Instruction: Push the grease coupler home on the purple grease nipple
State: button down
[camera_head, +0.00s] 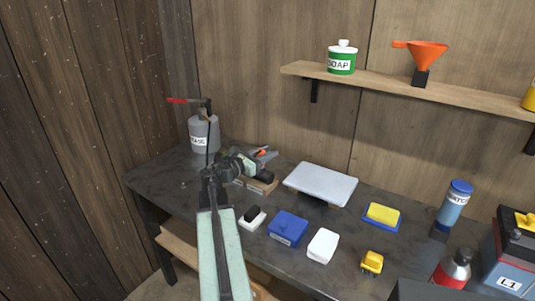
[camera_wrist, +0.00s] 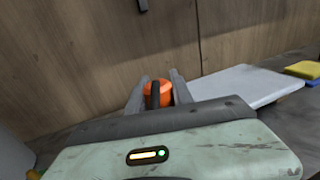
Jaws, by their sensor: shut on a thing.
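My gripper (camera_wrist: 158,88) is shut on an orange piece with a black strip across its near side (camera_wrist: 162,92). I take this piece for the grease coupler, but its far end is hidden. In the head view my gripper (camera_head: 264,154) is over the back of the bench, right of the grey grease can (camera_head: 204,134). The can has a pump with a red handle (camera_head: 178,100). The orange piece shows small between the grey fingers there. The purple grease nipple is not visible in either view, so contact with it cannot be told.
The dark bench (camera_head: 162,174) carries a shallow wooden box (camera_head: 258,187) below my gripper and a pale flat plate (camera_head: 321,184) to its right. A blue box (camera_head: 288,228), a white block (camera_head: 323,245) and a yellow item (camera_head: 372,262) lie nearer. A shelf (camera_head: 390,86) hangs on the wall.

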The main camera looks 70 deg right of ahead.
jog(key=c, duration=1)
grip_release()
jog(key=shift+c, duration=0.2)
jog(key=v, duration=0.7)
jog(key=shift+w+a, duration=0.2)
jog(key=shift+a, duration=0.15)
